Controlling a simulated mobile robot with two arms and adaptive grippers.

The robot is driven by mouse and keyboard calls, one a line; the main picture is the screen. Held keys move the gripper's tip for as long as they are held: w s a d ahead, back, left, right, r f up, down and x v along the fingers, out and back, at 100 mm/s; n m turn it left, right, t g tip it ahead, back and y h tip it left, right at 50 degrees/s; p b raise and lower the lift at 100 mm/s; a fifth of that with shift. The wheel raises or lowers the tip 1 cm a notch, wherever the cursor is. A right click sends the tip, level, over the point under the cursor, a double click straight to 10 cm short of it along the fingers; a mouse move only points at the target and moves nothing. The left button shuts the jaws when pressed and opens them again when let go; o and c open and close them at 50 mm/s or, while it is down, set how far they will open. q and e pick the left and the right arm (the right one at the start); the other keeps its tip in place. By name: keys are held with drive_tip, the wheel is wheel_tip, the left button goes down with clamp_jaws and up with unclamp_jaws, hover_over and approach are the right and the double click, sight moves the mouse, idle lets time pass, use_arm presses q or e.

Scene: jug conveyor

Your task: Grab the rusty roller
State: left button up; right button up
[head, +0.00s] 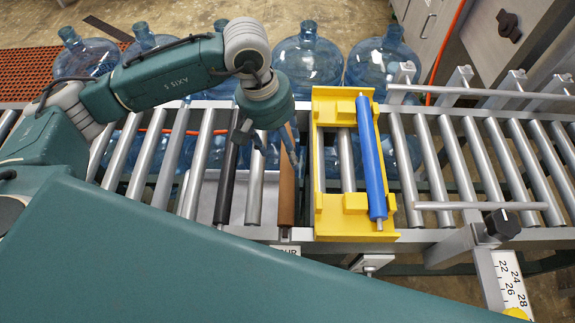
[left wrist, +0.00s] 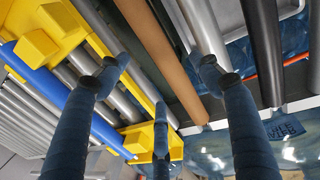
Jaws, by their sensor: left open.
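The rusty roller (head: 287,195) is a brown bar in the conveyor, left of the yellow holder; its far part is partly hidden by my gripper. It also shows as a brown bar in the left wrist view (left wrist: 165,50), running diagonally between my spread fingers. My left gripper (head: 268,148) is above the conveyor over the far part of the rusty roller. I cannot tell whether any finger touches the roller. My right gripper is not in view.
A yellow holder (head: 328,205) with a blue roller (head: 371,160) sits just right of the rusty roller. A black roller (head: 227,172) and silver rollers (head: 170,160) lie to the left. Several blue jugs (head: 307,60) stand behind the conveyor. A guide rail (head: 480,206) is at the right.

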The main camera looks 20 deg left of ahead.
sight(288, 164)
use_arm(q)
drive_tip(key=f, duration=0.2)
drive_tip(key=d+f+b, duration=0.1)
drive_tip(key=f, duration=0.4)
drive_tip(key=shift+w+d+f, duration=0.2)
drive_tip(key=shift+w+d, duration=0.05)
drive_tip(key=shift+c, duration=0.5)
drive_tip(key=shift+r, duration=0.1)
drive_tip(key=c, duration=1.3)
drive_tip(key=shift+c, duration=1.2)
drive_tip(key=shift+r, duration=0.1)
